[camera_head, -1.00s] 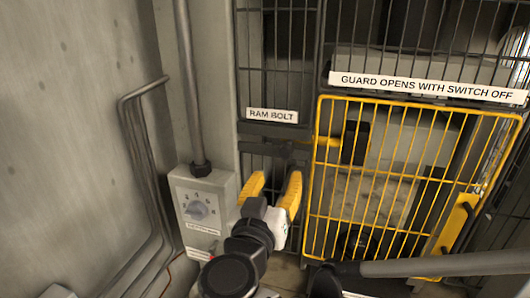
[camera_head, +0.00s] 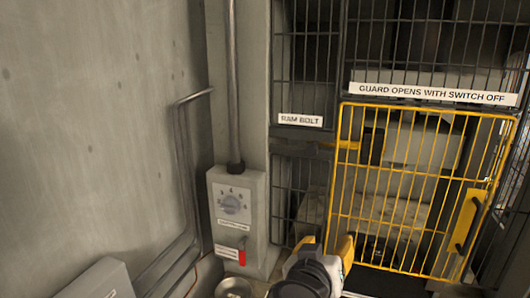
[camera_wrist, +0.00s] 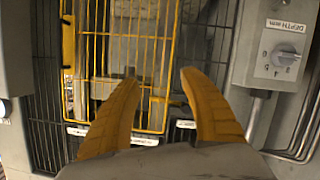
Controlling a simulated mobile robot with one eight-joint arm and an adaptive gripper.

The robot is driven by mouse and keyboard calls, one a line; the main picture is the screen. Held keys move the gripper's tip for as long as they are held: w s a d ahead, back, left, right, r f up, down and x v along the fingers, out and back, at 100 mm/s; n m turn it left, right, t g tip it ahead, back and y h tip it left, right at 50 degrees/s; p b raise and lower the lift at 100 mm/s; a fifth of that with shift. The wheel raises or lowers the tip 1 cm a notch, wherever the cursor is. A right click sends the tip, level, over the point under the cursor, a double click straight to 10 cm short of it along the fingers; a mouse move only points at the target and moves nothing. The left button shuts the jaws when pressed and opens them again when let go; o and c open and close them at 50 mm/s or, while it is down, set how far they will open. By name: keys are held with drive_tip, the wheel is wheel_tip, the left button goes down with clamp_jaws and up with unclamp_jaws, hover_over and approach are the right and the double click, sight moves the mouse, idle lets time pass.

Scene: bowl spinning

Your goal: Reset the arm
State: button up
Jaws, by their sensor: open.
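My gripper (camera_head: 326,243) is at the bottom of the head view, low in front of the caged machine. Its two yellow fingers are spread apart with nothing between them. They also show large in the wrist view (camera_wrist: 156,92), pointing toward the cage, and touch nothing that I can make out. My arm hides part of the area below the guard in the head view.
A yellow mesh guard (camera_head: 408,182) appears closed, with a yellow handle plate (camera_head: 466,222) at its right. A grey dial box (camera_head: 233,205) with a red lever (camera_head: 242,252) stands left of my gripper. Pipes (camera_head: 188,170) run along the left wall.

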drive_tip(key=s+d+f+g+y+b, duration=0.2)
drive_tip(key=s+f+b, duration=0.2)
drive_tip(key=f, duration=0.5)
drive_tip(key=s+d+f+n+g+y+b, duration=0.1)
drive_tip(key=s+f+b, duration=0.3)
drive_tip(key=f+b, duration=0.4)
drive_tip(key=s+d+f+g+y+b, duration=0.3)
drive_tip(key=f+b, duration=0.3)
drive_tip(key=f, duration=0.6)
drive_tip(key=shift+s+f+n, duration=0.2)
drive_tip(key=shift+s+n, duration=0.1)
drive_tip(key=shift+s, duration=0.5)
